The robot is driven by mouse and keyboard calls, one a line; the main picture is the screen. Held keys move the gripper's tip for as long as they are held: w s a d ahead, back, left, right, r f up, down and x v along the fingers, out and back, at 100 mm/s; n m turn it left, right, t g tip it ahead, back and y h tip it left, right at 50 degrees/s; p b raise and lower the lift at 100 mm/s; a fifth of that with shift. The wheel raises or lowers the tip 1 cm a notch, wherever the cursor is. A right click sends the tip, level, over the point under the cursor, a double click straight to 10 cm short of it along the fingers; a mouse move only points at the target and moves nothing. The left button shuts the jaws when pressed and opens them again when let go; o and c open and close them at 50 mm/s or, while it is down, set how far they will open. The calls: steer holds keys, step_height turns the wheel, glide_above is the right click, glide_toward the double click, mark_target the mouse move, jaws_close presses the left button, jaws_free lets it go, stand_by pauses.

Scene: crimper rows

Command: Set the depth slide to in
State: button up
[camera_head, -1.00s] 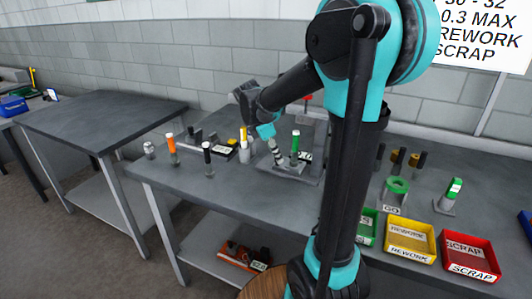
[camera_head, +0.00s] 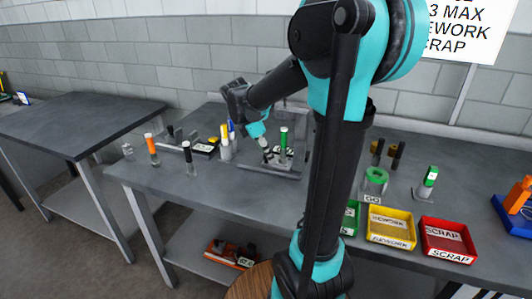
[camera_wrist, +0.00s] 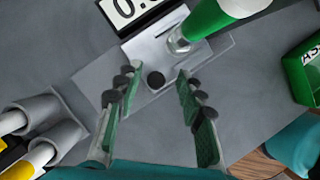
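The depth slide appears to be the light plate with a round black knob (camera_wrist: 156,80) on a grey base in the wrist view. I cannot read whether it stands in or out. My gripper (camera_wrist: 157,74) is open there, with one finger at either side of the knob. I cannot tell whether they touch it. In the head view, my gripper (camera_head: 267,153) points down at the fixture (camera_head: 289,174) and partly hides it. A green-handled part (camera_wrist: 210,20) stands just beyond the knob; its handle also shows in the head view (camera_head: 284,136).
A display with partly visible digits (camera_wrist: 135,9) lies beyond the fixture. White and yellow-tipped tools in grey holders (camera_wrist: 52,122) stand at left. Green (camera_head: 351,218), yellow (camera_head: 391,228) and red (camera_head: 448,240) bins sit right of my arm.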

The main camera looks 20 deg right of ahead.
steer(key=v, duration=1.2)
steer(key=shift+d, duration=0.1)
